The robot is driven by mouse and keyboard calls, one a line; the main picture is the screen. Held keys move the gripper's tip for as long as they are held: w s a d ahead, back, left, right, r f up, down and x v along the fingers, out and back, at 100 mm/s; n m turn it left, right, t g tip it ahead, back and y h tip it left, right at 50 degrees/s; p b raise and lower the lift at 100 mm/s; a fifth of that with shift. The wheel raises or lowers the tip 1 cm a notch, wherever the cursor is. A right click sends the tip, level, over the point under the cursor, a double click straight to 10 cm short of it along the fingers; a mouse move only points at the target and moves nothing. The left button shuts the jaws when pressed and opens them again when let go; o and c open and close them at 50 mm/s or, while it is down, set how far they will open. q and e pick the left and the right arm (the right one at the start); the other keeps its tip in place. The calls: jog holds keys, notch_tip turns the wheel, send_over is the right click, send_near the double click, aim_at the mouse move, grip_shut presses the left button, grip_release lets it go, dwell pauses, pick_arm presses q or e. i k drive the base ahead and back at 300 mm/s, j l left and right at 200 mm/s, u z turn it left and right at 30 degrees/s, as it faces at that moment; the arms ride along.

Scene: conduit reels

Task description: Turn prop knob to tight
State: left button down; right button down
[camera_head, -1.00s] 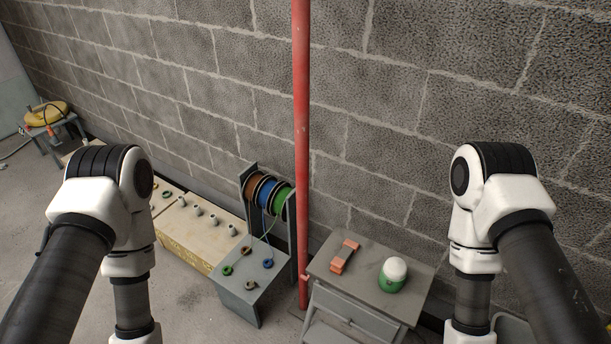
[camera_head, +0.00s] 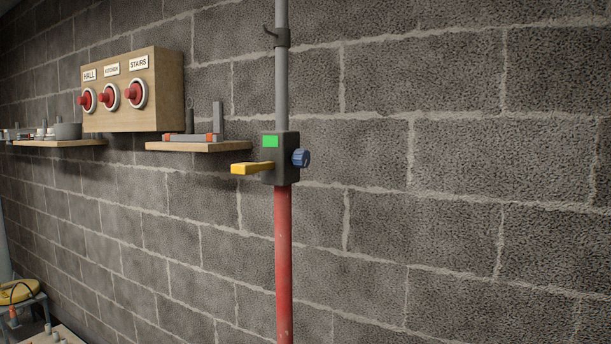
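The prop is a vertical post with a red lower tube (camera_head: 283,262) and a grey upper tube (camera_head: 282,85), standing close to the block wall. A dark housing (camera_head: 280,176) joins the two tubes. A blue ribbed knob (camera_head: 301,158) sticks out of the housing's right side. A yellow lever (camera_head: 252,168) sticks out to the left, and a green patch (camera_head: 270,141) shows on the housing's front. I cannot read any tight or loose marking on the knob. Neither of my grippers is in view.
A wooden box (camera_head: 160,72) with red knobs labelled HALL, KITCHEN and STAIRS hangs on the wall at left. Wooden shelves (camera_head: 198,147) below it hold small items. A stool with a yellow coil (camera_head: 18,291) stands at lower left. The wall right of the post is clear.

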aim_at(300, 158)
jog(key=i+j, duration=0.15)
jog(key=j, duration=0.2)
jog(key=j+z, duration=0.1)
jog(key=z, duration=0.3)
jog(key=j+z, duration=0.1)
jog(key=z, duration=0.25)
jog(key=j+z, duration=0.15)
jog(key=z, duration=0.25)
jog(key=j+z, duration=0.1)
jog(key=z, duration=0.25)
jog(key=i, duration=0.05)
